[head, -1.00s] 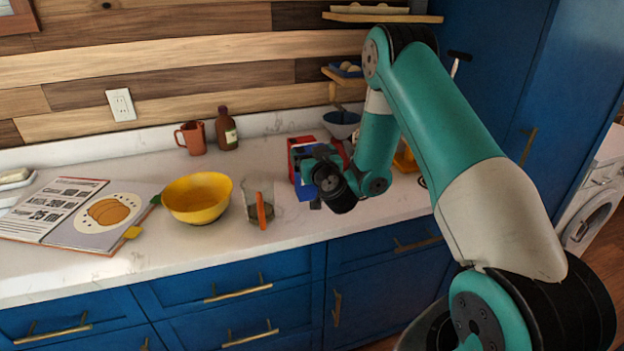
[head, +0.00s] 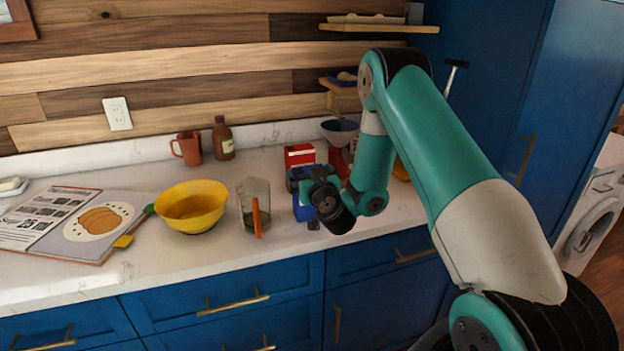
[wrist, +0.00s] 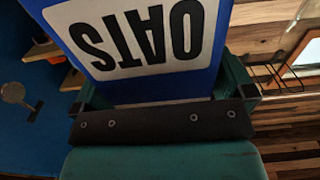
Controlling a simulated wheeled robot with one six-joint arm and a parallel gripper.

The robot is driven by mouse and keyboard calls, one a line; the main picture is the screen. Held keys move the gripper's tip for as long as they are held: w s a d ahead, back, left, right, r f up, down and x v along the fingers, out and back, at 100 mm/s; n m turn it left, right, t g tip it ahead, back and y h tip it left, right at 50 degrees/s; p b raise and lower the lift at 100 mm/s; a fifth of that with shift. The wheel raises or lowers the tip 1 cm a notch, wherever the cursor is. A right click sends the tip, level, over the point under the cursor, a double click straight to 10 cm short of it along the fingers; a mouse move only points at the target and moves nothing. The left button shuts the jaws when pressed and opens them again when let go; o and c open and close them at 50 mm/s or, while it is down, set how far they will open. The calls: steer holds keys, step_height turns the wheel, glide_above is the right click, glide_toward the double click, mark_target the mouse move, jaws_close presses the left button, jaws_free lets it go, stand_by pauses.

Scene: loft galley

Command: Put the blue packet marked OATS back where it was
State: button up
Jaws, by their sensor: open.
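The blue OATS packet (wrist: 205,75) fills the upper middle of the wrist view, with its white label and black letters upside down. In the head view a small blue part of it (head: 303,210) shows below and left of my gripper (head: 308,188), in front of a red box; the rest is hidden. My gripper is open, and its green sides (wrist: 165,98) lie left and right of the packet in the wrist view. I cannot tell whether they touch it. The packet's base is hidden.
A red box (head: 300,155) stands just behind my gripper. To the left are a clear container (head: 252,200) with an orange strip, and a yellow bowl (head: 190,210). A dark bowl (head: 340,131) is behind to the right. The front counter edge is near.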

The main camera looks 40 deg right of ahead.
steer(key=b+v, duration=0.2)
steer(key=v, duration=1)
steer(key=s+a+r+n+g+y, duration=0.25)
steer(key=a+g+y, duration=0.2)
steer(key=a, duration=0.55)
steer(key=s+a+r+n+g+y, duration=0.2)
steer(key=a+r+n+g+y, duration=0.15)
steer(key=a+y, duration=0.4)
steer(key=s+a+r+n+g+h, duration=0.1)
steer(key=s+g, duration=0.3)
steer(key=s, duration=0.6)
steer(key=s+a+r+n+g+h, duration=0.1)
steer(key=s+a+r+n+g, duration=0.2)
steer(key=s, duration=0.7)
steer(key=shift+a+r+g+h, duration=0.45)
steer(key=shift+a+g, duration=0.25)
steer(key=shift+g, duration=0.5)
